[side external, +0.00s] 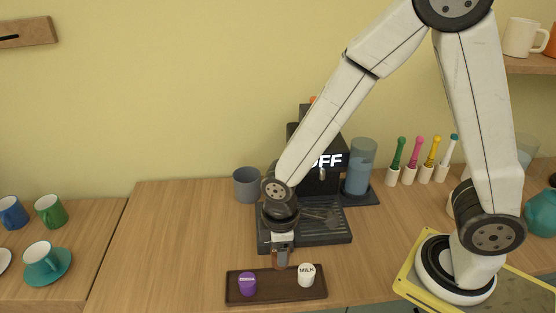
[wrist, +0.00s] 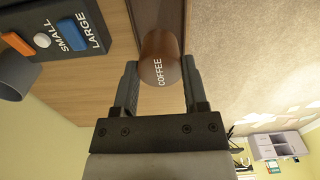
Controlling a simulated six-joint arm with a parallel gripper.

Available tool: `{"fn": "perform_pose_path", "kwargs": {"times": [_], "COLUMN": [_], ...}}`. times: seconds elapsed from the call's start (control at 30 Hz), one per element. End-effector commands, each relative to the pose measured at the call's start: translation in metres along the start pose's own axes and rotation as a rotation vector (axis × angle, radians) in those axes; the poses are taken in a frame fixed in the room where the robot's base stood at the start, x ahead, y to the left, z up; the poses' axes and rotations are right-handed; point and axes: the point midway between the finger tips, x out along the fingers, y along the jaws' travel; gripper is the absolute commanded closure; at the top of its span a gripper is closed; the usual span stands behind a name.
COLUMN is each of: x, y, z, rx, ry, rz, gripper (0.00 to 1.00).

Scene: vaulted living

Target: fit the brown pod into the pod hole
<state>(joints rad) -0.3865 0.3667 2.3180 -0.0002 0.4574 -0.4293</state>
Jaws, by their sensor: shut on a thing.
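The brown pod (wrist: 160,50), marked COFFEE, is between the two fingers of my gripper (wrist: 160,75) in the wrist view. My gripper is shut on it. In the side external view my gripper (side external: 281,257) points down over the back edge of the dark tray (side external: 265,295), between the purple pod (side external: 247,284) and the white MILK pod (side external: 306,275). The pod there is small and mostly hidden by the fingers; I cannot tell its height above the tray. The black coffee machine (side external: 299,136), with OFF on its display, stands behind my arm. I cannot make out the pod hole.
A grey mug (side external: 246,185) stands left of the machine, a water tank (side external: 360,168) right of it. Several coloured-handled tools (side external: 417,165) stand at the right. Cups (side external: 50,212) sit on the left counter. Bare wood (side external: 165,245) lies left of the tray.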

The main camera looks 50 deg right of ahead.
Motion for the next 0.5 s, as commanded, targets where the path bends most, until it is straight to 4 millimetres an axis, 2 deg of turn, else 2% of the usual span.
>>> {"fn": "perform_pose_path", "kwargs": {"times": [0.5], "x": [-0.0064], "y": [-0.0001], "z": [0.0001], "rx": [0.0], "ry": [0.0], "rz": [0.0], "gripper": [0.98]}}
